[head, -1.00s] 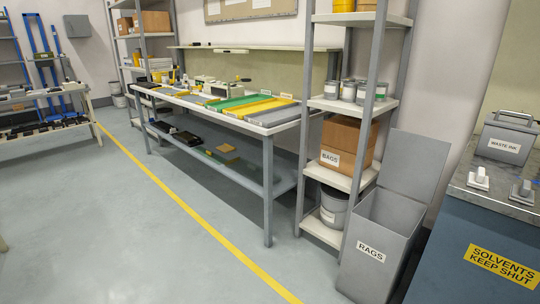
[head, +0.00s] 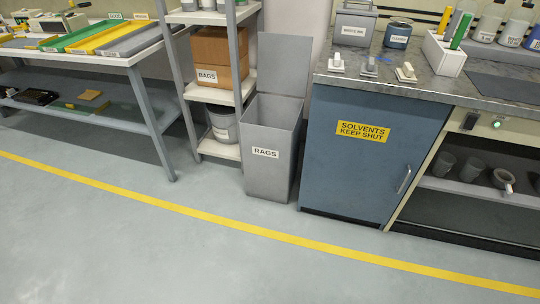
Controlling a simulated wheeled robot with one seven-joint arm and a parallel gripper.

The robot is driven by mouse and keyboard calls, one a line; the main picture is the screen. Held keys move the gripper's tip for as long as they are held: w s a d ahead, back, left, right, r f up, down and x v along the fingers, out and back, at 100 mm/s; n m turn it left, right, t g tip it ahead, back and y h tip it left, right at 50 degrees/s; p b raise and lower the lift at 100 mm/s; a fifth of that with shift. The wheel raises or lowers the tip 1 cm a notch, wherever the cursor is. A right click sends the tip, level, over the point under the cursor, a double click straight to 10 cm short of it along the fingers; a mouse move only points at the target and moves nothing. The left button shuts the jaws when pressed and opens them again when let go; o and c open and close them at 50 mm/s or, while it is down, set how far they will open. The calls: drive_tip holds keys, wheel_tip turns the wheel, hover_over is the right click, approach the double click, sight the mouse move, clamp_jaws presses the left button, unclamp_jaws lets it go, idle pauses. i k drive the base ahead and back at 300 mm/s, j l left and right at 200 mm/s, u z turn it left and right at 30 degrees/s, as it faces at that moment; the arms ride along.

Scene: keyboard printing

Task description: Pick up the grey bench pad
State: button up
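A flat dark grey sheet (head: 506,88), which looks like the grey bench pad, lies on the metal worktop (head: 425,83) at the right of the head view. Its right part is cut off by the picture edge. My gripper is not in view, so whether it is open or shut does not show.
A blue solvents cabinet (head: 345,165) stands under the worktop. On top are a waste ink box (head: 355,28), a tin (head: 398,35), scrapers and a white holder (head: 443,54). An open rags bin (head: 268,170) stands left. The floor (head: 230,260) in front is clear.

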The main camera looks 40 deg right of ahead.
sight(370, 69)
drive_tip(key=z, duration=1.4)
